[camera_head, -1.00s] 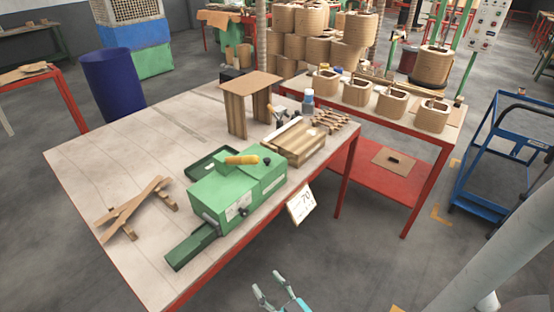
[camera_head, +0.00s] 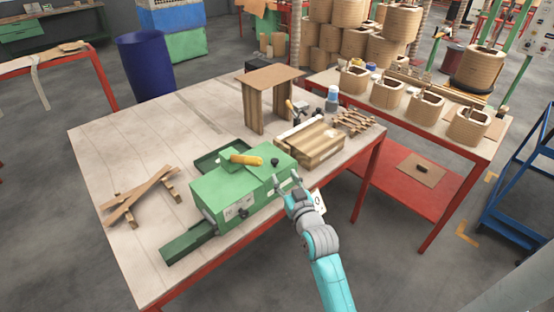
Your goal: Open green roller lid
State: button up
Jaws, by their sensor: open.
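The green roller machine (camera_head: 238,200) sits near the front edge of the worktable. Its green lid (camera_head: 262,158) is on top, with a yellow object (camera_head: 246,160) lying on it and a black knob (camera_head: 275,161) near its right end. The lid appears shut. My gripper (camera_head: 286,183) is open and empty, at the machine's right front side with its fingers pointing up toward the lid's right end. I cannot tell whether it touches the machine.
The light worktable (camera_head: 130,160) has a red frame. A wooden box (camera_head: 312,150) stands close to the right of the machine. A wooden stand (camera_head: 268,95) and wooden strips (camera_head: 140,197) also lie on the table.

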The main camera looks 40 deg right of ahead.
aim_at(276, 162)
jog(key=x, duration=0.9)
jog(key=shift+w, duration=0.25)
grip_shut()
